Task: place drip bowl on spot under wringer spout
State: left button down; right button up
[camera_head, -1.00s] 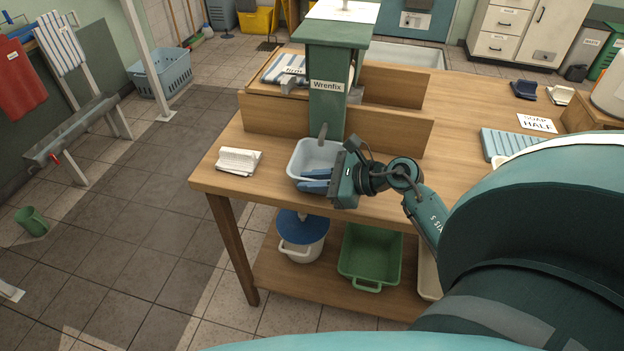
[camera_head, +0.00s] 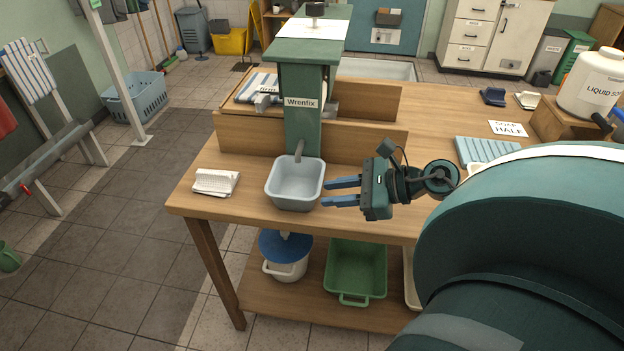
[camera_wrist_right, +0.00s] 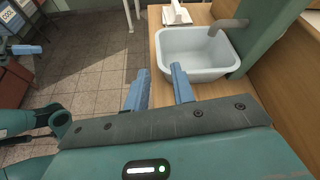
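The drip bowl (camera_head: 294,190), a pale grey-blue square basin, stands upright and empty on the wooden table, directly under the spout (camera_head: 299,150) of the green Wrenfix wringer (camera_head: 303,122). The bowl also shows in the right wrist view (camera_wrist_right: 197,68), with the spout above its rim. The bowl hides any spot marking beneath it. My right gripper (camera_head: 327,191) is open and empty just right of the bowl, its blue fingers parallel and apart from the wall. My left gripper (camera_wrist_right: 24,50) shows only partly at the left of the wrist view; its opening is unclear.
A folded white cloth or card (camera_head: 216,182) lies left of the bowl. Wooden boards (camera_head: 361,147) stand behind it. A ribbed blue tray (camera_head: 487,150) and a soap jug (camera_head: 594,84) are at the right.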

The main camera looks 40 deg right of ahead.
jog(key=a+m+t+h, duration=0.2)
jog(key=a+m+t, duration=0.6)
jog(key=m, duration=1.5)
jog(key=s+a+f+m+g, duration=0.3)
jog(key=a+f+m, duration=0.3)
jog(key=m, duration=0.4)
jog(key=s+a+f+m+g+h, duration=0.1)
jog(key=s+a+f+m+g, duration=0.2)
jog(key=a+f+m, duration=0.4)
jog(key=a+m+g, duration=0.1)
jog(key=a+m, duration=0.1)
jog(key=m, duration=0.1)
jog(key=shift+s+f+h, duration=0.15)
jog(key=shift+s+h, duration=0.15)
jog(key=shift+s, duration=0.05)
